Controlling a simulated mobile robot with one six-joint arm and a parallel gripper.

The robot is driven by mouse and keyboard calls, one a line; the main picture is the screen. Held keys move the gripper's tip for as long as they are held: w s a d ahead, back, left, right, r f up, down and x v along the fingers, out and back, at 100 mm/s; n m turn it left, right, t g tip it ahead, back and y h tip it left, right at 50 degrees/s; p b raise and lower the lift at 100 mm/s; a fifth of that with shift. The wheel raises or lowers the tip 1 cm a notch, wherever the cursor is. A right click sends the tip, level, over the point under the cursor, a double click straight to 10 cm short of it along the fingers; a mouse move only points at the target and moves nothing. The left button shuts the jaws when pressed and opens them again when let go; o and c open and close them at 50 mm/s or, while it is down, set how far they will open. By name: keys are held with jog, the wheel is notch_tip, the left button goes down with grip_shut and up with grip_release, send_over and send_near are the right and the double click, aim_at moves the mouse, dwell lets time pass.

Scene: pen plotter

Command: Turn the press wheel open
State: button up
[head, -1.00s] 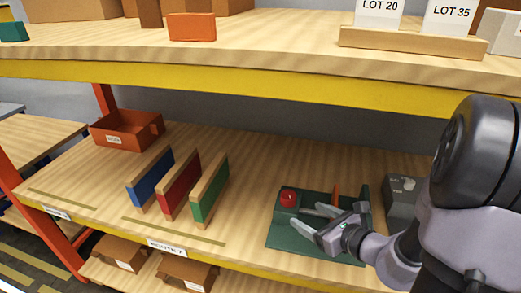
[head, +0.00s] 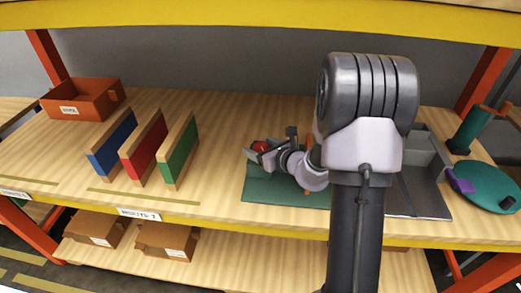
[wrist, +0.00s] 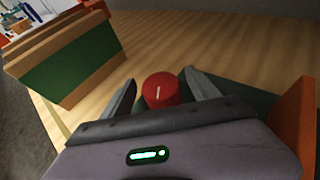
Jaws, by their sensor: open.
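The press wheel is a red round knob with a white line on its top; it shows in the wrist view (wrist: 161,91) and partly in the head view (head: 261,146). It belongs to a dark green press base (head: 275,192) on the shelf. My gripper (wrist: 160,77) is open, with one finger to each side of the knob in the wrist view. I cannot tell whether either finger touches it. In the head view, my gripper (head: 258,157) and wrist hide much of the press. An orange upright part (wrist: 296,120) stands at the right in the wrist view.
Blue (head: 110,145), red (head: 146,147) and green (head: 180,153) framed panels stand left of the press. An orange bin (head: 82,100) is at the back left. A grey box (head: 425,155) and a green round device (head: 485,186) are to the right. The upper shelf edge (head: 250,17) is overhead.

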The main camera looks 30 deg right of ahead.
jog(key=c, duration=1.4)
jog(key=shift+o, duration=0.2)
jog(key=shift+r, duration=0.1)
jog(key=shift+n+y, duration=0.3)
jog(key=shift+y, duration=0.1)
jog(key=n+y+p, duration=0.2)
jog(key=y, duration=0.1)
jog(key=shift+d+r+n+g+p, duration=0.1)
jog(key=shift+n+g+p, duration=0.2)
jog(key=shift+g, duration=0.1)
jog(key=n+g+y+p, duration=0.2)
jog(key=n+g+y, duration=0.1)
jog(key=n+y, duration=0.1)
jog(key=shift+w+n, duration=0.1)
jog(key=shift+n, duration=0.2)
jog(key=n+g+y, duration=0.2)
jog(key=n+g, duration=0.1)
jog(key=n+g+y, duration=0.1)
jog(key=n+g, duration=0.1)
jog(key=shift+f, duration=0.3)
jog(key=shift+n+g+y+b, duration=0.6)
jog(key=shift+n+g+b, duration=0.15)
jog(key=shift+n+g, duration=0.7)
jog(key=shift+r+g, duration=0.15)
jog(key=shift+g, duration=0.3)
